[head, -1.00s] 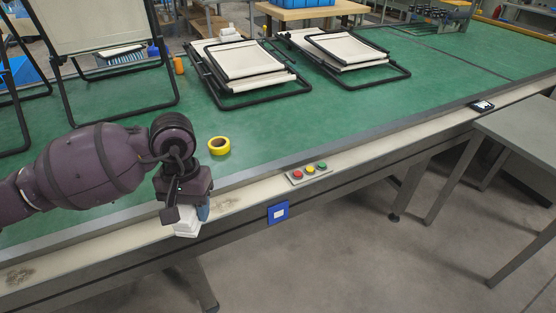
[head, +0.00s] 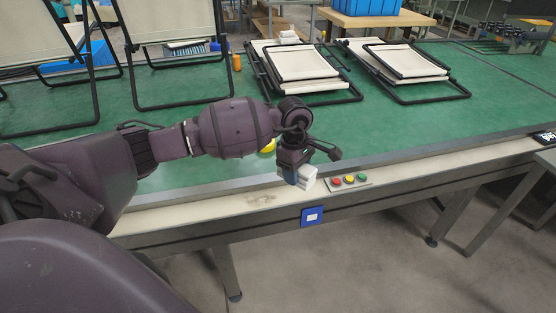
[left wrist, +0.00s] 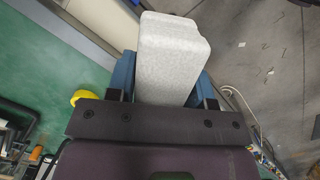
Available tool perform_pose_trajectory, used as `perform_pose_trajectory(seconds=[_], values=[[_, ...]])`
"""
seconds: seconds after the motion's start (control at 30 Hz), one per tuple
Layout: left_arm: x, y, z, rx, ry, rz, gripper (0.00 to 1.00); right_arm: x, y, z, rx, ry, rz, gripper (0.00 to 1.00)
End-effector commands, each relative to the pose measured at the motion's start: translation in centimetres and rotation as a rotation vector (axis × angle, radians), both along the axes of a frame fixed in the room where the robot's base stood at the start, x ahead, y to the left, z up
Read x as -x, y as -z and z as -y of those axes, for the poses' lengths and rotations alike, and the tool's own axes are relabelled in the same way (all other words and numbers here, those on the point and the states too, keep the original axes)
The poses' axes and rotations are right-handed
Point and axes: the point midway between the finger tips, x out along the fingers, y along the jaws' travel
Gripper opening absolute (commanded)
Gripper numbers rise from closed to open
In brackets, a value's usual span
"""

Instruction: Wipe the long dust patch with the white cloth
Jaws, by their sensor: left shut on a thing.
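My left gripper (head: 297,172) is shut on the white cloth (head: 308,178), a thick folded pad. The cloth is low at the pale front rail (head: 190,214) of the green bench, just left of the button panel; I cannot tell whether it touches the rail. In the left wrist view the cloth (left wrist: 170,60) sticks out between the blue fingers. A faint grey-brown dust patch (head: 262,198) lies on the rail, left of the cloth. My right gripper is not in view.
The button panel (head: 350,181) with red, yellow and green buttons is close to the cloth's right. A yellow tape roll (head: 268,147) lies behind my gripper, partly hidden. A blue sign (head: 312,216) hangs on the rail's front. Folded loungers (head: 302,65) lie farther back.

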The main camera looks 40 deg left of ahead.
Motion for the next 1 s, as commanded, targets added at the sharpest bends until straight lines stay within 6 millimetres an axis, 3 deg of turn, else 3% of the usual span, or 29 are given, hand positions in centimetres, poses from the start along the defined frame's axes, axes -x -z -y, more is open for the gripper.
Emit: perform_pose_trajectory(seconds=[0.2, 0.4, 0.77, 1.0], values=[[-2.1, 1.5, -4.3, 0.016, -0.495, -0.003, 0.28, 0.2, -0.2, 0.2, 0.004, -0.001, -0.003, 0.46], [-3.0, 2.6, -7.2, 0.03, -0.805, -0.005, 0.28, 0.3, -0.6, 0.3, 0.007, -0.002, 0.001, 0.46], [-3.2, 4.0, -8.3, 0.034, -0.927, -0.009, 0.28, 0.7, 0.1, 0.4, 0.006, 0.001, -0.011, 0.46], [-3.2, 6.3, -8.2, 0.033, -0.924, -0.011, 0.28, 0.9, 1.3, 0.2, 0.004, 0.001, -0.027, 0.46]])
